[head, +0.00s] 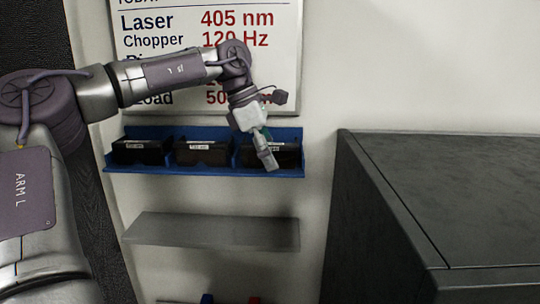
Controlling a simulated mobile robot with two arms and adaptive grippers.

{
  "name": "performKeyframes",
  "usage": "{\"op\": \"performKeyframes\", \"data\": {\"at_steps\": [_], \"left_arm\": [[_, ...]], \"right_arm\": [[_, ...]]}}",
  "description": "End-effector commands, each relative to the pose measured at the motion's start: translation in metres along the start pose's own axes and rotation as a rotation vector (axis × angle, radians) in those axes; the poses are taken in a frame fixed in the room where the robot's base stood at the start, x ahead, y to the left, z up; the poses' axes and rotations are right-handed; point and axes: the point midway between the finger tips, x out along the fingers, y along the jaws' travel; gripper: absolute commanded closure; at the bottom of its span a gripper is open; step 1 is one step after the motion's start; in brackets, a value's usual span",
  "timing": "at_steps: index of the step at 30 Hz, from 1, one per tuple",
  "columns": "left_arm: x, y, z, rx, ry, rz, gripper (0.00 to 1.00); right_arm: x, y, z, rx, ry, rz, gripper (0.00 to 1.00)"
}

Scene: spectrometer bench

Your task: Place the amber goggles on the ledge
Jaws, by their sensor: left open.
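A blue rack (122,172) with three compartments hangs on the wall below the whiteboard. A dark, goggle-like item with a small white label sits in each: left (142,153), middle (203,155) and right (290,156). No amber colour shows, so I cannot tell which are the amber goggles. A plain grey ledge (212,232) is on the wall below the rack, with its top bare. My left gripper (270,163) points down in front of the right compartment, open, and partly hides the item there. I cannot tell if it touches that item. My right gripper is out of view.
A whiteboard (290,60) with laser and chopper settings hangs above the rack, partly behind my left arm. A large dark cabinet (450,190) fills the right side. Small blue and red things (254,300) show at the bottom edge.

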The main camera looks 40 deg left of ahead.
Motion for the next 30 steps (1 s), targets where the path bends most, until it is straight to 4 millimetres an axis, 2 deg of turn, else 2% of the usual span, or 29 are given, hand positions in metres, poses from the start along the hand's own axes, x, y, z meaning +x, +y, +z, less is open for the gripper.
{"op": "performKeyframes", "data": {"at_steps": [6,10,11,19,24,30], "left_arm": [[0.001,0.001,-0.002,-0.002,0.005,-0.002,0.51],[-0.008,0.001,0.002,-0.001,0.004,-0.001,0.51],[-0.008,0.001,0.001,-0.002,0.004,0.001,0.51],[-0.056,0.006,-0.002,-0.004,0.001,0.007,0.51],[-0.101,0.006,0.001,-0.002,0.002,0.006,0.51],[-0.134,0.005,0.001,-0.002,0.001,0.003,0.51]], "right_arm": [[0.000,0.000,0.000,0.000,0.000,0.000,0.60],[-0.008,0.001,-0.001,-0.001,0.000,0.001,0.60],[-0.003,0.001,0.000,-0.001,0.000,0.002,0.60],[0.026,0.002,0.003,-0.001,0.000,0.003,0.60],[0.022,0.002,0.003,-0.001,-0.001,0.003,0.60],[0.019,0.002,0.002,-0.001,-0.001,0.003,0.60]]}}
